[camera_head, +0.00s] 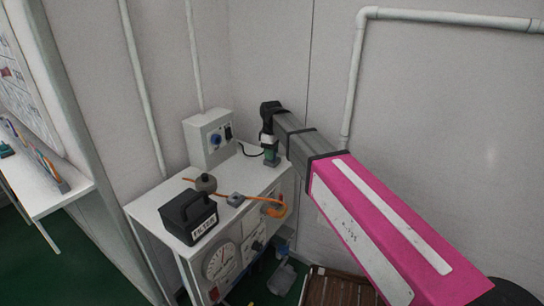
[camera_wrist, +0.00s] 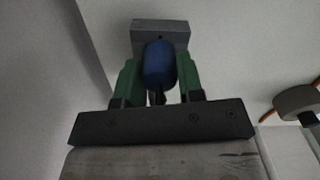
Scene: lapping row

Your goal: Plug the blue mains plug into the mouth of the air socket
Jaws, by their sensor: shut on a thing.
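My gripper (camera_head: 270,150) points down over the back right of the white bench. In the wrist view its two green fingers are shut on the blue mains plug (camera_wrist: 160,65). A grey block (camera_wrist: 160,32) lies just beyond the plug; it also shows under the fingers in the head view (camera_head: 271,161). I cannot tell whether the plug sits in this block or just above it. A grey box (camera_head: 198,146) stands at the back of the bench, left of my gripper. It bears a round blue fitting (camera_head: 216,140), perhaps the air socket; no label can be read.
A black filter box (camera_head: 188,218) stands at the bench's front left. A dark cable (camera_head: 246,152) runs from the grey box towards my gripper. Walls close the back.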

